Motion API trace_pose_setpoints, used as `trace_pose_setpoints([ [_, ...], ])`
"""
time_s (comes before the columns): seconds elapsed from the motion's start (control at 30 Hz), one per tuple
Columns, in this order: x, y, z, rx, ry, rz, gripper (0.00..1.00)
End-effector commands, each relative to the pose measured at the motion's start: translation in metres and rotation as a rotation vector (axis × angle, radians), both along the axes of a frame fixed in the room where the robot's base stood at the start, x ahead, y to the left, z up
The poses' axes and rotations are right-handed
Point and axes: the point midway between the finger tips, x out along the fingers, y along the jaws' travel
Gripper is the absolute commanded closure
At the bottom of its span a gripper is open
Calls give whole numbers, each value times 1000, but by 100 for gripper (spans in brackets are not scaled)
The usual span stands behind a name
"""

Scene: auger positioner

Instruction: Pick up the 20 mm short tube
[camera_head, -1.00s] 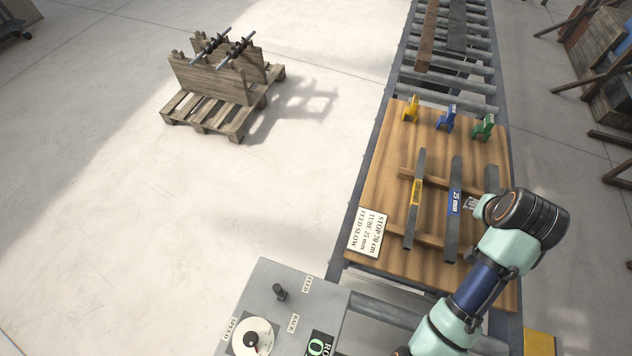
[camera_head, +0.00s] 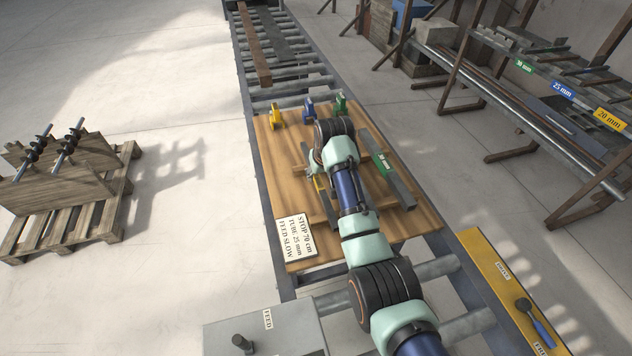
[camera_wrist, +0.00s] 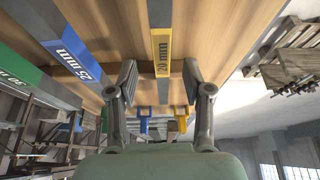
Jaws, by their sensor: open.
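The 20 mm short tube (camera_wrist: 159,13) is a grey bar with a yellow "20 mm" label, lying across a wooden support. In the wrist view it runs between my gripper's spread fingers (camera_wrist: 160,82), which are open and empty. I cannot tell how far the fingertips are from it. In the head view my gripper (camera_head: 313,170) is over the left part of the board, and my arm partly hides the 20 mm tube (camera_head: 322,188). The blue-labelled 25 mm tube (camera_wrist: 30,20) lies beside it, hidden by my arm in the head view. The green-labelled 30 mm tube (camera_head: 397,184) lies to the right.
The wooden board (camera_head: 420,222) rests on a roller conveyor (camera_head: 295,90). Yellow (camera_head: 276,115), blue (camera_head: 308,107) and green (camera_head: 341,103) holders stand at its far end. A sign (camera_head: 296,237) lies at its near left corner. A pallet (camera_head: 70,225) and a labelled rack (camera_head: 560,85) flank the conveyor.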

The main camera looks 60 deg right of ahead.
Motion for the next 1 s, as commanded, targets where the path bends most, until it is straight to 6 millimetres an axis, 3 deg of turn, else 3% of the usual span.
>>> trace_pose_setpoints([
  [0.1,7,-6,-22,3,3,0,50],
  [0.2,11,-9,-31,1,1,0,50],
  [0.47,11,-10,-33,0,0,0,52],
  [0.77,11,-10,-33,0,0,0,100],
  [1.0,12,-10,-32,-1,-1,0,100],
])
